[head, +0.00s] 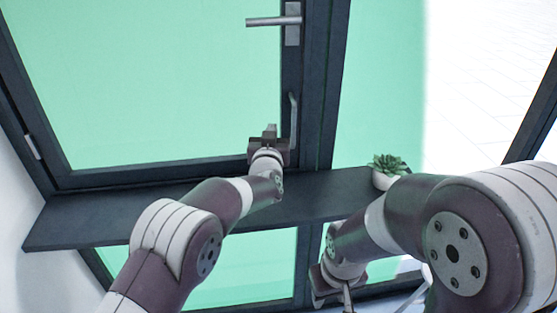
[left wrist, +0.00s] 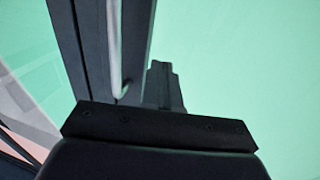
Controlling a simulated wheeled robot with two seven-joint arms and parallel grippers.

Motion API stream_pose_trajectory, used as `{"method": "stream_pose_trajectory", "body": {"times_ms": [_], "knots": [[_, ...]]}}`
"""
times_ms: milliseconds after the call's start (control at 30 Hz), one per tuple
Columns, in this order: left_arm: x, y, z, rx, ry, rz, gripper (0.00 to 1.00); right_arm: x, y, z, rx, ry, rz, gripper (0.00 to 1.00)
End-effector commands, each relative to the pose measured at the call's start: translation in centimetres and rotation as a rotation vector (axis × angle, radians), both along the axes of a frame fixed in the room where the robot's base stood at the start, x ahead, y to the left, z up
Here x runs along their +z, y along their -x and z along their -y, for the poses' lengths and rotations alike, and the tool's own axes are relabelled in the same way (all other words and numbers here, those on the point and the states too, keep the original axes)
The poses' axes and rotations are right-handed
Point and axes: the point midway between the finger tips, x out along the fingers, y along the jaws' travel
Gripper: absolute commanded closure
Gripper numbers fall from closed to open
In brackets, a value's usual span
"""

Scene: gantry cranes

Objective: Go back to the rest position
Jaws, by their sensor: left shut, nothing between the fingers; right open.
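My left gripper (head: 270,131) is shut and empty. It is raised above the dark sill, in front of the lower part of the window frame, just left of a vertical grey pull handle (head: 293,121). In the left wrist view my shut fingers (left wrist: 163,85) point up beside that handle (left wrist: 114,45), apart from it as far as I can tell. My right gripper (head: 333,297) is low at the bottom of the head view, below the sill's front edge. It is open, and its fingers are partly cut off by the frame edge.
The dark sill (head: 110,214) runs across below the window. A potted succulent (head: 387,169) stands on it at the right, close to my right arm. A lever handle (head: 275,21) sits higher on the dark frame. The window (head: 150,80) appears closed.

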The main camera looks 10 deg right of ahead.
Motion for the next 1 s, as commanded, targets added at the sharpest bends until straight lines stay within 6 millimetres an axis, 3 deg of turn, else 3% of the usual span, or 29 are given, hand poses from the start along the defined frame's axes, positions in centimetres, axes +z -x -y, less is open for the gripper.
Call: {"method": "stream_pose_trajectory", "body": {"times_ms": [300,467,567,667,700,767,800,900,1000], "knots": [[-0.6,6.2,-0.3,-0.004,-0.003,-0.006,1.00,-1.6,0.0,0.0,0.000,0.000,0.000,0.57],[-0.8,7.8,-0.4,-0.005,0.007,-0.019,1.00,-1.8,0.0,0.0,0.000,0.000,0.000,0.57],[-3.8,8.9,0.6,-0.068,-0.004,-0.145,1.00,-1.8,0.0,0.0,0.000,0.000,0.000,0.57],[-10.4,12.9,0.3,-0.174,-0.103,-0.426,1.00,-1.7,0.0,0.0,0.000,0.000,0.000,0.57],[-12.8,15.1,-1.9,-0.193,-0.153,-0.579,1.00,-1.5,0.0,0.0,0.000,0.000,0.000,0.57],[-15.2,18.5,-6.6,-0.182,-0.219,-0.791,1.00,-1.1,0.0,0.0,0.000,0.000,0.000,0.57],[-16.3,20.9,-9.9,-0.160,-0.255,-0.916,1.00,-0.9,0.0,0.0,0.000,0.000,0.000,0.57],[-17.3,27.0,-18.0,-0.077,-0.314,-1.180,1.00,-0.4,0.0,0.0,0.000,0.000,0.000,0.57],[-16.9,32.7,-24.6,0.017,-0.334,-1.370,1.00,0.0,0.0,0.0,0.000,0.000,0.000,0.57]]}}
